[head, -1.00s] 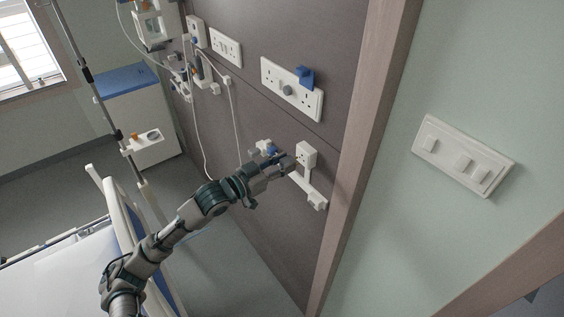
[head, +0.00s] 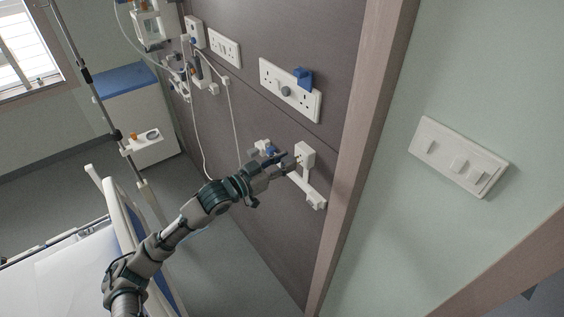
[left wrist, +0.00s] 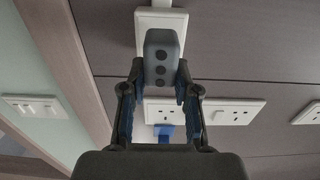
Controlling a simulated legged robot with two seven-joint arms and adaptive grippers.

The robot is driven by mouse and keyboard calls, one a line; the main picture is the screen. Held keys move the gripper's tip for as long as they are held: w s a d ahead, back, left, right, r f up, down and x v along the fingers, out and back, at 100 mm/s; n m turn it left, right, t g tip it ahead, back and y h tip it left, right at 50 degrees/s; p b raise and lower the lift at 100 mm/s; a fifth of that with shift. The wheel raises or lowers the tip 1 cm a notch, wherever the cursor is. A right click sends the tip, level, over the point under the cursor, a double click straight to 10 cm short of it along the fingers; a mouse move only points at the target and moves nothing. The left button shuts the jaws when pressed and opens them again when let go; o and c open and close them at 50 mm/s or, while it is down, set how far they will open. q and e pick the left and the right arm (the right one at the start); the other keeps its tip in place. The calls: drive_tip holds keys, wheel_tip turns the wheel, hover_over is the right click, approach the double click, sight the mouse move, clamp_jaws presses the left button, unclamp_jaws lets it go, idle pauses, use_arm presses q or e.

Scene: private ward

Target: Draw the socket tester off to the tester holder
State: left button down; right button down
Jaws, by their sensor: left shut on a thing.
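The socket tester (left wrist: 161,57) is a grey block with three dark dots on its face. It sits between the two fingers of my left gripper (left wrist: 159,82), which is shut on it. In the head view my left gripper (head: 284,163) is at the wall, just left of a small white socket box (head: 306,152). In the left wrist view the tester overlaps the white socket plate (left wrist: 172,22); I cannot tell whether it touches it. A white bar (head: 314,199) is fixed below the box; I cannot tell whether it is the tester holder. My right gripper is out of view.
A double socket (head: 270,73) with a blue plug (head: 304,77) is above. A wooden post (head: 370,130) stands to the right. A bed (head: 60,275) is at lower left.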

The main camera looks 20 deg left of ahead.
use_arm(q)
drive_tip(key=shift+w+d, duration=0.2)
drive_tip(key=shift+w, duration=0.05)
drive_tip(key=shift+w+d+p, duration=0.4)
drive_tip(key=shift+w, duration=0.15)
drive_tip(key=c, duration=0.8)
unclamp_jaws()
drive_tip(key=shift+d, duration=0.1)
drive_tip(key=shift+s, duration=0.1)
drive_tip(key=shift+s+a+f, duration=0.1)
drive_tip(key=shift+s+a, duration=0.3)
drive_tip(key=shift+a, duration=0.2)
drive_tip(key=b+v, duration=0.4)
drive_tip(key=v, duration=1)
drive_tip(key=shift+s+a, duration=0.2)
drive_tip(key=shift+s, duration=0.15)
